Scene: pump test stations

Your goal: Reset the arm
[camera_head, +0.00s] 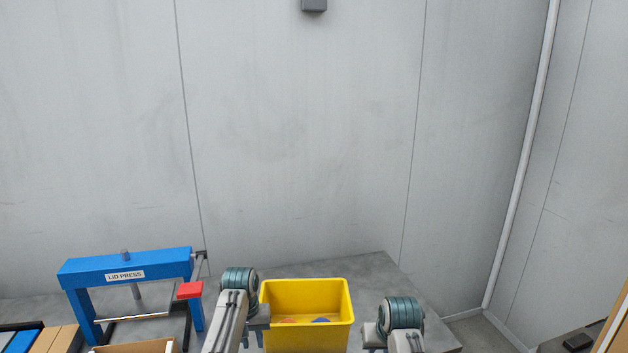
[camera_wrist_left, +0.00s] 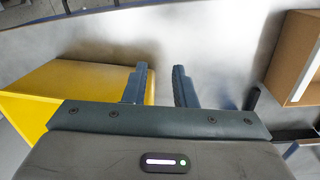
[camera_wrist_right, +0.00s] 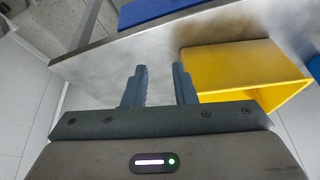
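A blue lid press (camera_head: 125,268) with a red block (camera_head: 190,290) stands on the grey table (camera_head: 375,272) at the left. Brown boxes (camera_head: 55,340) are at the lower left. Blue and red pieces lie in the bin. A grey wall (camera_head: 300,130) is behind.

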